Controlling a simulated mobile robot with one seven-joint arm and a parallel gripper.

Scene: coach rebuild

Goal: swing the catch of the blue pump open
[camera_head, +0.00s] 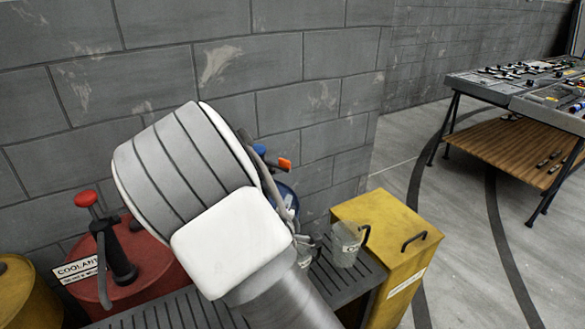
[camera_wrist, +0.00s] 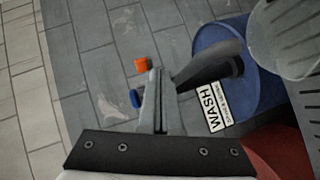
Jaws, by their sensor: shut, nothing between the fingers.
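The blue pump stands on a blue drum with a white WASH label; the drum (camera_wrist: 218,38) is at the upper right of the wrist view. In the head view the drum (camera_head: 293,204) is mostly hidden behind my arm. A dark grey pump part (camera_wrist: 208,64) reaches from the drum toward my fingers. A blue knob (camera_wrist: 135,98) and an orange block (camera_wrist: 142,64) show just left of my fingers; I cannot tell which part is the catch. My gripper (camera_wrist: 158,85) is shut and empty, close beside them; contact cannot be told. My arm hides its tips in the head view.
A red coolant drum (camera_head: 150,270) with a red-knobbed pump (camera_head: 86,199) stands left, beside a yellow drum (camera_head: 15,285). A clear beaker (camera_head: 346,246) stands right on a slatted rack by a yellow cabinet (camera_head: 400,225). A block wall (camera_head: 310,75) is behind.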

